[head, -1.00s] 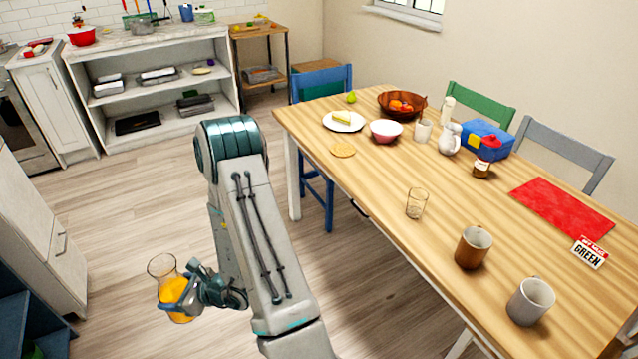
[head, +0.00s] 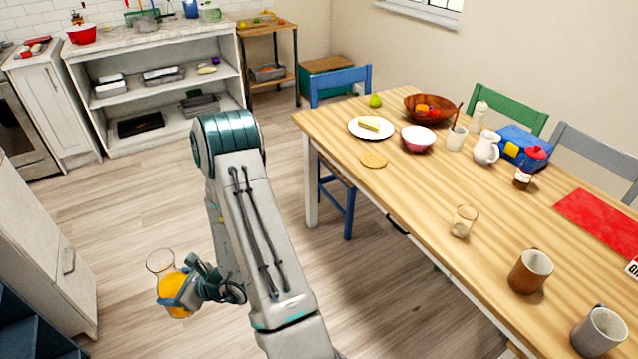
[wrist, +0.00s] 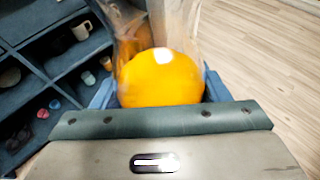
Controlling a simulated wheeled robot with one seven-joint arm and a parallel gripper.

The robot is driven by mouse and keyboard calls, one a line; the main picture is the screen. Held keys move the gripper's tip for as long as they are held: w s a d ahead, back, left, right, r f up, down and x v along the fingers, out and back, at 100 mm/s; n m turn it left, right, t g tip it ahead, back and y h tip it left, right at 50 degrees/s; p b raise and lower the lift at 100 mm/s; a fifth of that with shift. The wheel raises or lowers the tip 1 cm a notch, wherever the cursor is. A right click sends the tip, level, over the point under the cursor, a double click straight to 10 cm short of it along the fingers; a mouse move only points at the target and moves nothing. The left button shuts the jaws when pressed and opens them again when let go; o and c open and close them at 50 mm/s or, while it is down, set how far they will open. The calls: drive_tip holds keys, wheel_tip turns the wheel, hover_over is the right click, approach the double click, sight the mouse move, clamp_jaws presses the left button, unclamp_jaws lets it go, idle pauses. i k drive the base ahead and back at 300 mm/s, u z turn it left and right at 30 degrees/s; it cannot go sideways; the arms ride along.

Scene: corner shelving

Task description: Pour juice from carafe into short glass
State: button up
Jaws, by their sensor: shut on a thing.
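A clear glass carafe (head: 174,288) with orange juice in its lower part is held by my gripper (head: 180,296) at the lower left of the head view, above the floor and away from the table. In the wrist view the carafe (wrist: 162,78) fills the space between the fingers, and my gripper (wrist: 160,95) is shut on it. The carafe looks about upright. The short glass (head: 463,221) is clear and stands upright on the wooden table, to the right of my arm. I see no juice in it.
The table (head: 420,190) carries a brown mug (head: 530,271), a grey mug (head: 598,330), a white plate with cake (head: 371,127), a pink bowl (head: 418,139) and a white jug (head: 487,147). A blue chair (head: 345,80) stands at its far end. Open floor (head: 130,210) lies left.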

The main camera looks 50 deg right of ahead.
sight(463, 222)
drive_tip(key=i, duration=1.1)
drive_tip(key=z, duration=4.2)
